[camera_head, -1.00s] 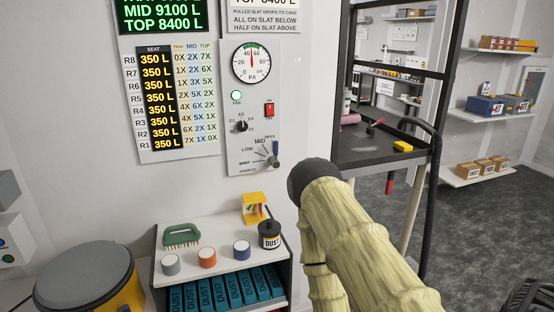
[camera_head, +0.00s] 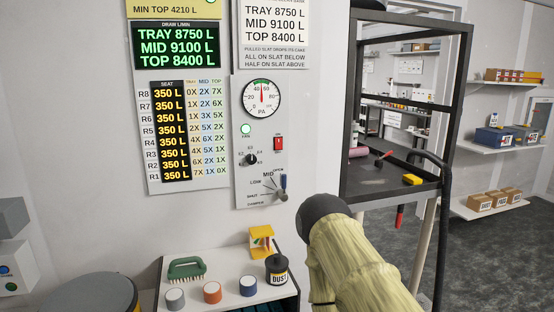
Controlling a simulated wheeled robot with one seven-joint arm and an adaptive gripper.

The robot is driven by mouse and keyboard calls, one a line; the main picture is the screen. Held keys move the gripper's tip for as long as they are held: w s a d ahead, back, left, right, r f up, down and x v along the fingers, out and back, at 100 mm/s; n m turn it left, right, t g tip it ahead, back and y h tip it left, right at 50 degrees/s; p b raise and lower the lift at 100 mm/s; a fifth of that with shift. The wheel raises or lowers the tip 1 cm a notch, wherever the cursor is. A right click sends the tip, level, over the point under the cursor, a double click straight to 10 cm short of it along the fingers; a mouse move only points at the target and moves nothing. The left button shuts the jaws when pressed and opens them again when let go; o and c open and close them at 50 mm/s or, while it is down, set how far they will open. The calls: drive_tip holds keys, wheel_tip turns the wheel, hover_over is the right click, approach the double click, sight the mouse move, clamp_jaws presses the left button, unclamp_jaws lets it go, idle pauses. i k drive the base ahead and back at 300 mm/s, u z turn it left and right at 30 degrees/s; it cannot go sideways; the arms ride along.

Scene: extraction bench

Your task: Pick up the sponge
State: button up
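A small yellow block (camera_head: 412,179) lies on the dark shelf of the black-framed rack, near its front right edge. It looks like the sponge, but it is too small to be sure. My arm, in a pale yellow sleeve, rises from the bottom right of centre to a dark rounded joint. My gripper is not in view, so its fingers and anything in them cannot be seen. The visible arm is apart from the yellow block in the picture, to its lower left.
The black rack (camera_head: 346,129) has upright posts and a dark handle. A low white shelf (camera_head: 215,307) holds a green brush (camera_head: 187,269), several coloured-band pots and a black DUST jar (camera_head: 277,270). Grey floor lies open at right.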

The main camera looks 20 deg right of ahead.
sight(411, 179)
drive_tip(key=z, duration=1.7)
drive_tip(key=i, duration=0.55)
drive_tip(key=z, duration=0.6)
drive_tip(key=i, duration=1.25)
drive_tip(key=u, duration=0.95)
drive_tip(key=i, duration=0.9)
drive_tip(key=u, duration=0.75)
